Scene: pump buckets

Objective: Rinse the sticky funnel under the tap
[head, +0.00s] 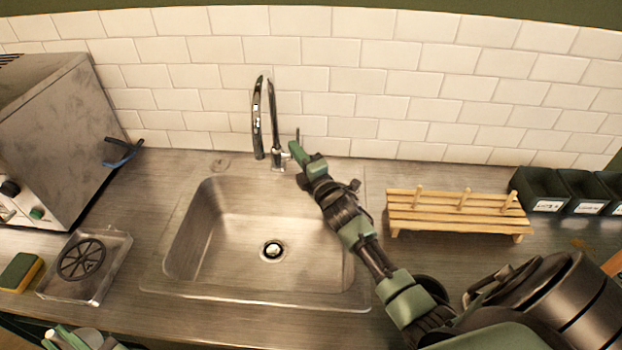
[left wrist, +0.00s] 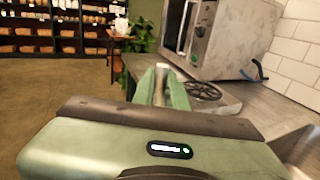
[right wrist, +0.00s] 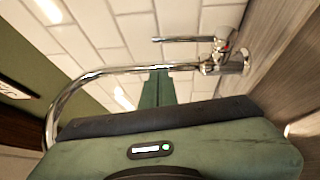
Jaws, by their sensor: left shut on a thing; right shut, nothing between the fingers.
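The chrome tap (head: 273,125) stands behind the steel sink (head: 190,235), its spout hanging over the basin's back. No water shows below it. My right gripper (head: 294,150) is shut and empty beside the tap's lever (head: 298,136); the right wrist view shows its closed fingers (right wrist: 158,88) near the lever (right wrist: 185,39). My left gripper (head: 70,338) is at the bottom left, left of the sink. It is shut on a pale, narrow thing (left wrist: 161,71), mostly hidden by the fingers; I cannot tell if it is the funnel. No funnel shows clearly elsewhere.
A grey machine (head: 55,130) stands at the left. A clear tray with a round dark grate (head: 82,258) and a sponge (head: 20,271) lie before it. A wooden peg rack (head: 455,214) and dark bins (head: 545,190) stand at the right. The basin is empty.

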